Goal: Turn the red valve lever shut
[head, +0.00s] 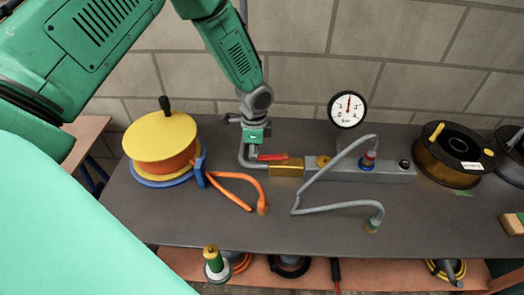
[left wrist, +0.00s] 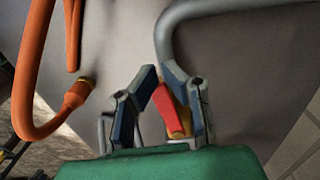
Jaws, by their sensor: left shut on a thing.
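The red valve lever (head: 272,157) lies roughly level in the head view, beside the brass valve body (head: 286,170) on the grey pipework. My left gripper (head: 255,143) reaches down from above at the lever's left end. In the left wrist view my left gripper (left wrist: 160,72) has its two fingers on either side of the red lever (left wrist: 166,105), shut on it. The brass part (left wrist: 182,122) shows just behind the lever, partly hidden by the right finger. My right gripper is not in view.
A pressure gauge (head: 347,108) stands behind the grey manifold (head: 385,172). A grey hose (head: 330,207) and an orange hose (head: 237,176) lie on the dark bench (head: 160,222). A yellow reel (head: 160,140) stands left, a dark spool (head: 455,152) right. A block wall closes the back.

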